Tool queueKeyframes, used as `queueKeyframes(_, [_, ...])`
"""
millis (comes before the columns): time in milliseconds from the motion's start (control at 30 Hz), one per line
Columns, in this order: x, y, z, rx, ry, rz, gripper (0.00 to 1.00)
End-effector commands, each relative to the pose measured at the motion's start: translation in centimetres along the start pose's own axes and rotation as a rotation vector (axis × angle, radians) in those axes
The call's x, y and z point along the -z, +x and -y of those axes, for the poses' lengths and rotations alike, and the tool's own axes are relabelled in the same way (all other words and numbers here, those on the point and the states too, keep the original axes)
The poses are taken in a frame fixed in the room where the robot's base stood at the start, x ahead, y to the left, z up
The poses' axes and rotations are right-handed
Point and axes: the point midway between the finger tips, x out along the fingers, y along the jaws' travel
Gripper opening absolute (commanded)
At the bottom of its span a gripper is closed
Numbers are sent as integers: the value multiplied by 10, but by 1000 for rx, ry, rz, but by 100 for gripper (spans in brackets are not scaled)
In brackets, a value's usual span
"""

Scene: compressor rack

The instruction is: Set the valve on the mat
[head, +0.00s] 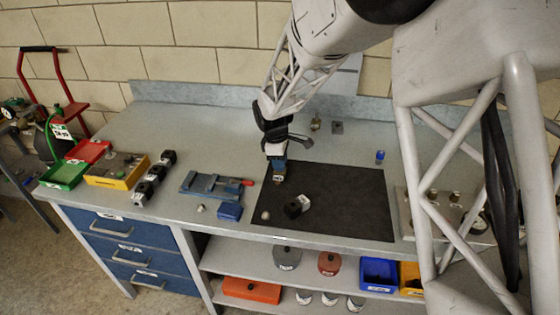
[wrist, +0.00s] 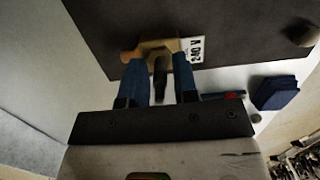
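The valve is a small brass body with a white label and a copper-coloured end. It sits at the fingertips of my gripper in the wrist view (wrist: 160,47), with a dark stem between the two blue fingers. My gripper (head: 279,165) points down over the back left part of the dark mat (head: 350,192) in the head view and appears shut on the valve (head: 278,180). I cannot tell whether the valve touches the mat. A black labelled block (head: 296,206) and a small round knob (head: 265,215) are at the mat's front left.
A blue vise-like tool (head: 212,186) and a blue box (head: 230,212) lie left of the mat. Red and green trays and a yellow box (head: 118,170) stand farther left. Small parts (head: 316,124) stand behind the mat; a blue cylinder (head: 380,157) is at its back right. The mat's right half is clear.

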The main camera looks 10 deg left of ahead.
Motion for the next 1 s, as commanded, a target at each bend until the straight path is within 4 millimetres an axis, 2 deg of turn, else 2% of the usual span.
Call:
queueKeyframes(67, [0, 0, 0, 0, 0, 0, 38])
queueKeyframes(367, [0, -1, 0, 0, 0, 0, 38])
queueKeyframes(567, [0, -9, 0, -1, 0, -1, 38])
queueKeyframes(767, [0, -30, 0, -2, 0, -1, 38])
queueKeyframes(1000, [0, -68, 0, -2, 0, -1, 38])
